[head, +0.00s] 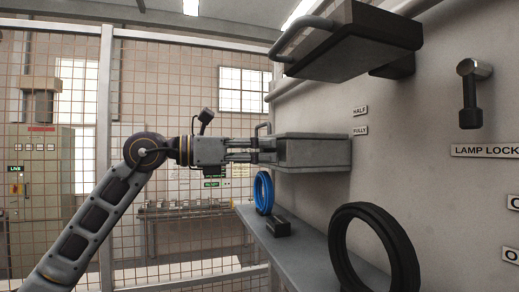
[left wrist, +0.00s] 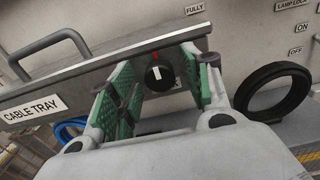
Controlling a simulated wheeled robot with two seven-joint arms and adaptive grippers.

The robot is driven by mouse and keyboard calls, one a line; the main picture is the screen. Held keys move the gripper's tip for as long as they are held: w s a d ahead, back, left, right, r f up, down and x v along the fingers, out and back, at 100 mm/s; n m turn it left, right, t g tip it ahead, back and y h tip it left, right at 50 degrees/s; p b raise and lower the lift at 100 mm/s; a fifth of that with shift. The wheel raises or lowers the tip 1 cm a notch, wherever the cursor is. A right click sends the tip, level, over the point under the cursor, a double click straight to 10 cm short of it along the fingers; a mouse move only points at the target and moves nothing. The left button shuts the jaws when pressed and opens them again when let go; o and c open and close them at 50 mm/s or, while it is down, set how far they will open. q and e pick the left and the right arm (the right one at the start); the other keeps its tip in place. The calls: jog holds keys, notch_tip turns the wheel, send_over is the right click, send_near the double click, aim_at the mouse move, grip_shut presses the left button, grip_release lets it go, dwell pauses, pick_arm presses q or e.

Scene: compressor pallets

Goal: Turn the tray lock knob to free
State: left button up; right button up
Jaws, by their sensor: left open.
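The grey tray (head: 318,152) sticks out from the wall panel in the head view; in the left wrist view its front (left wrist: 85,85) bears a CABLE TRAY label. The lock knob (left wrist: 159,77) is a black round knob with a white bar, on the tray front below a red mark. The white bar stands roughly upright. My left gripper (head: 258,150) is at the tray front, hiding the knob in the head view. In the left wrist view its green-padded fingers (left wrist: 160,85) are open, one on each side of the knob. Contact with it cannot be told. My right gripper is not in view.
Another handled tray (head: 345,45) juts out above. A black ring (head: 375,245), a blue ring (head: 263,192) and a small black block (head: 278,226) are on the shelf (head: 305,243) below. A lamp lock lever (head: 471,95) is on the panel at right.

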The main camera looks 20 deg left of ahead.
pick_arm(q)
jog(key=c, duration=1)
jog(key=shift+m, duration=0.4)
jog(key=m+b, duration=0.1)
jog(key=m, duration=0.2)
jog(key=shift+m+b, duration=0.4)
jog(key=m+b, duration=0.1)
jog(key=m, duration=0.3)
jog(key=m+b, duration=0.1)
jog(key=m, duration=0.3)
jog(key=shift+m, duration=0.4)
jog(key=shift+m+b, duration=0.5)
jog(key=shift+m, duration=1.7)
